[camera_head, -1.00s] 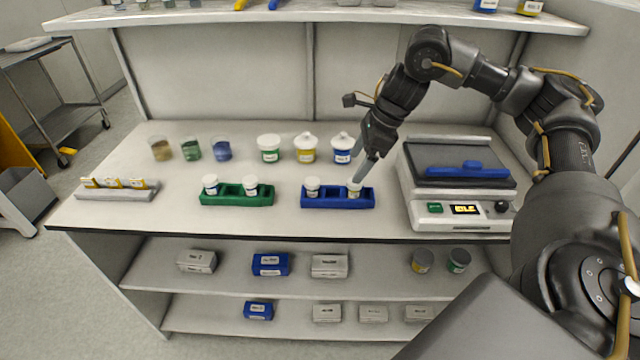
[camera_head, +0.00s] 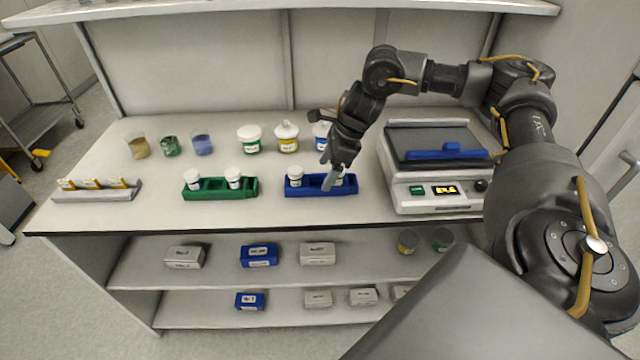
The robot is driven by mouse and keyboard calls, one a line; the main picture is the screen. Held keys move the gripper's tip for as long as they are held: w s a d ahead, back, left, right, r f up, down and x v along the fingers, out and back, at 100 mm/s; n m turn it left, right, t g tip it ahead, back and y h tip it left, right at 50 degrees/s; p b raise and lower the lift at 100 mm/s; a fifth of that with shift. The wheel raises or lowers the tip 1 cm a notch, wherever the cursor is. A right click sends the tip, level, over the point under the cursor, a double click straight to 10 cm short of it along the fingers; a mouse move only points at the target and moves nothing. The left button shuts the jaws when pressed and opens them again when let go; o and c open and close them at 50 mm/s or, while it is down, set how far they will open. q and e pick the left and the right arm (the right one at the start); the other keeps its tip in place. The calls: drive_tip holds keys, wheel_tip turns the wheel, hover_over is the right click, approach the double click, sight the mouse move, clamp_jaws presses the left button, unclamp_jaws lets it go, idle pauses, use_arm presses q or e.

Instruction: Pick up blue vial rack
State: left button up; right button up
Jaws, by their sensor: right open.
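The blue vial rack (camera_head: 310,190) stands on the bench top, right of the green rack. It holds a white-capped vial (camera_head: 295,177) in its left part and another white-capped vial (camera_head: 339,181) at its right, partly hidden behind my gripper. My right gripper (camera_head: 330,182) is open, fingers pointing down, at the right half of the blue rack. I cannot tell whether the fingers touch the rack or the vial. My left gripper is not in view.
A green rack (camera_head: 215,189) with two vials stands to the left. Behind are lidded jars (camera_head: 250,138) and open beakers (camera_head: 169,146). A white device (camera_head: 437,195) with a blue piece on top is close on the right. Boxes sit on the shelves below.

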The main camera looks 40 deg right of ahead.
sight(322, 177)
drive_tip(key=x, duration=0.2)
drive_tip(key=shift+a+f, duration=0.15)
drive_tip(key=shift+f, duration=0.05)
drive_tip(key=shift+w+a+f, duration=0.1)
drive_tip(key=shift+f, duration=0.25)
drive_tip(key=c, duration=1.1)
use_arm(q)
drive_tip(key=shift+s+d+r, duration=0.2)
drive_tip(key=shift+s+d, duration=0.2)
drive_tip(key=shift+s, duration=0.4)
use_arm(e)
drive_tip(key=shift+c, duration=0.2)
drive_tip(key=shift+w+r, duration=0.1)
drive_tip(key=shift+r, duration=0.65)
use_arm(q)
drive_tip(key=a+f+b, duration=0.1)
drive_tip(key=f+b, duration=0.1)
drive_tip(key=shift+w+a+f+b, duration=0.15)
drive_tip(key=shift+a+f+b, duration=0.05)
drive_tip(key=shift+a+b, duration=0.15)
use_arm(e)
drive_tip(key=s+a+r, duration=0.4)
drive_tip(key=a+r, duration=0.7)
drive_tip(key=a, duration=0.2)
drive_tip(key=shift+s+r, duration=0.2)
